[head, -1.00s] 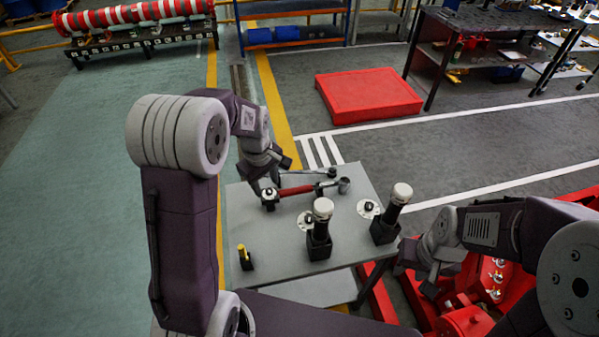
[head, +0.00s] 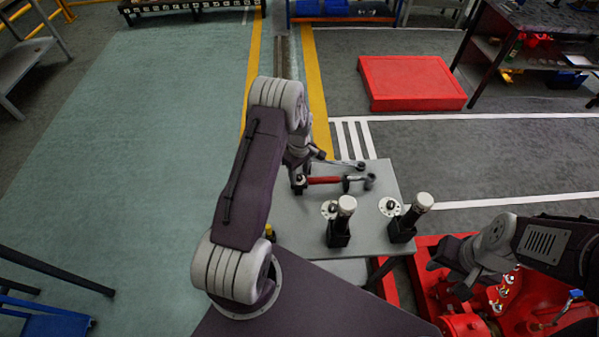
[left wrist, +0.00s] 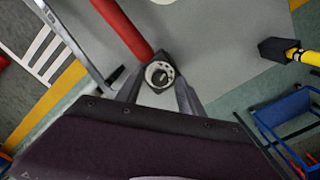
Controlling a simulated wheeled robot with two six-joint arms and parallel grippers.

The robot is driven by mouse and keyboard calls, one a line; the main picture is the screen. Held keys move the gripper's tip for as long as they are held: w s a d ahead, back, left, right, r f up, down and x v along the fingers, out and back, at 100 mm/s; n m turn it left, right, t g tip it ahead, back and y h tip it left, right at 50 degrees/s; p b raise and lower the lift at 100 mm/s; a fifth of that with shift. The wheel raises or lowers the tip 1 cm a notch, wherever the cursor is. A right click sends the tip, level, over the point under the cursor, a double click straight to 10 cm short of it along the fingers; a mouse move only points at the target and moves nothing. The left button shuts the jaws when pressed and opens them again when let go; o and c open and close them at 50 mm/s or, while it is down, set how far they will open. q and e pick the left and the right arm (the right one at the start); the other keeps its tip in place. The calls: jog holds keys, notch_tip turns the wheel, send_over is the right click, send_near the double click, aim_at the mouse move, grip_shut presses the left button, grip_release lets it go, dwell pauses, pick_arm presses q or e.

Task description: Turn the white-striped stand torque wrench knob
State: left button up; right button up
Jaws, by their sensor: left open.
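A torque wrench with a red handle (head: 325,181) lies on the grey table (head: 285,235). Its round end knob (left wrist: 160,75), with a pale marked ring, sits between the fingers of my left gripper (left wrist: 158,88) in the left wrist view. The fingers are open, one on each side of the knob; contact is not clear. In the head view my left gripper (head: 298,187) is at the handle's left end and partly covers the knob. My right gripper (head: 450,277) hangs right of the table, over red machinery; its finger state is unclear. White stripes on a stand are not distinguishable.
A second metal wrench (head: 345,163) lies behind the red one. Two black holders with white-topped cylinders (head: 341,218) (head: 408,215) and flat round discs stand on the table. A yellow-and-black piece (left wrist: 295,52) stands near the table edge. A red platform (head: 412,82) lies beyond.

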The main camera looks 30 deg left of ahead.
pick_arm(q)
jog(key=shift+f, duration=0.3)
jog(key=shift+c, duration=0.3)
grip_shut()
jog(key=shift+m, duration=0.3)
jog(key=shift+f+m+b, duration=0.1)
jog(key=shift+m+b, duration=0.4)
jog(key=shift+m, duration=0.7)
jog(key=shift+m+b, duration=0.35)
jog(key=shift+m, duration=1.55)
